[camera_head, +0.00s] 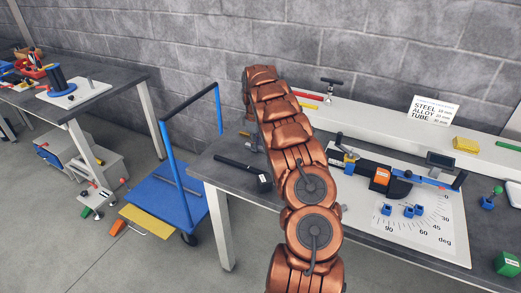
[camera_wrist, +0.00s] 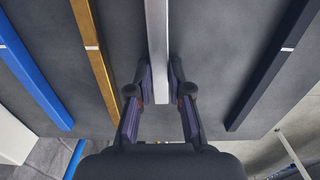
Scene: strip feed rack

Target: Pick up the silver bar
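The silver bar (camera_wrist: 158,60) runs down the middle of the wrist view, its near end in view and its far end cut off by the top edge. My gripper (camera_wrist: 160,78) has one finger on each side of the bar. The fingers stand apart, and slim dark gaps show between them and the bar's near end. I cannot tell whether the fingertips touch it. In the head view my arm reaches toward the wall, and I cannot make out the silver bar there.
In the wrist view a blue bar (camera_wrist: 32,75) and a brown bar (camera_wrist: 95,55) lie left, a black bar (camera_wrist: 268,80) right. In the head view a workbench (camera_head: 217,148) carries an angle-scale board (camera_head: 440,235). A blue cart (camera_head: 175,195) stands left of it.

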